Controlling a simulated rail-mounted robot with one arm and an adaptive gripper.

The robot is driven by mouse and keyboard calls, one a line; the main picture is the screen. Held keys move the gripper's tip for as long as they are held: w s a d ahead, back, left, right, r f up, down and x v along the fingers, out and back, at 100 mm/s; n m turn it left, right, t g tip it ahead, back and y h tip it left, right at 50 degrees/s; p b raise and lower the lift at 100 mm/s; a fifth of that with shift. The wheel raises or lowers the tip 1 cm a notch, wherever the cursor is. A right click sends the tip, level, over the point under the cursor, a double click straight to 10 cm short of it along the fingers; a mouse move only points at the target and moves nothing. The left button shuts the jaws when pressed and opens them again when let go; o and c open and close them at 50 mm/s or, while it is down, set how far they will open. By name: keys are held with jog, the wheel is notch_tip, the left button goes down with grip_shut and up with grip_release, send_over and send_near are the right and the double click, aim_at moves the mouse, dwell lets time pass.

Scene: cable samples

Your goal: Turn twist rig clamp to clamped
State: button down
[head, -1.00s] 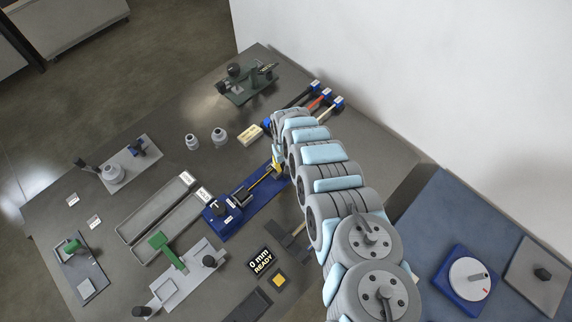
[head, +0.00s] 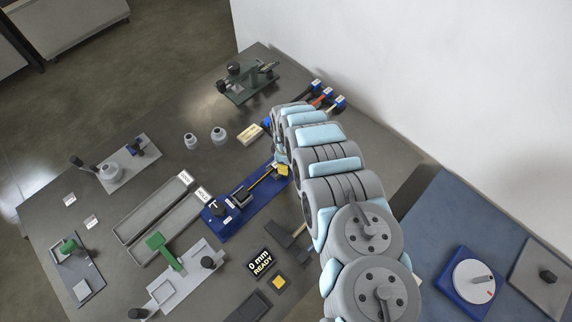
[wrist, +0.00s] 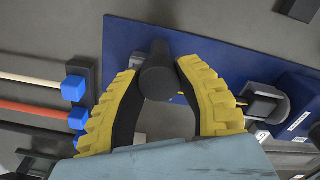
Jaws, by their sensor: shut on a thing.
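The twist rig is a long blue base (head: 240,218), with a dark block at its left end and a thin yellowish rod along it. In the wrist view the blue base (wrist: 125,45) runs across the top and right. My gripper (wrist: 160,70) has yellow ribbed fingers with dark pads, closed around a black round knob (wrist: 157,82) at the near end of the base. The knob looks like the clamp handle; its clamp marking cannot be read. In the head view my gripper (head: 283,168) is at the base's upper right end, where my arm hides the knob.
Cable samples with blue ends (head: 327,92) lie close behind my gripper; their blue ends also show in the wrist view (wrist: 74,88). A display reading "0 mm READY" (head: 261,262) lies in front of the rig. A green-handled fixture (head: 166,250) and grey trays (head: 150,215) stand left.

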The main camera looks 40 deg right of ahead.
jog(key=shift+n, duration=1.6)
jog(key=c, duration=0.7)
grip_release()
jog(key=shift+o, duration=0.2)
jog(key=shift+w+r, duration=0.1)
jog(key=shift+r, duration=1.45)
notch_tip(320, 180, up, 9)
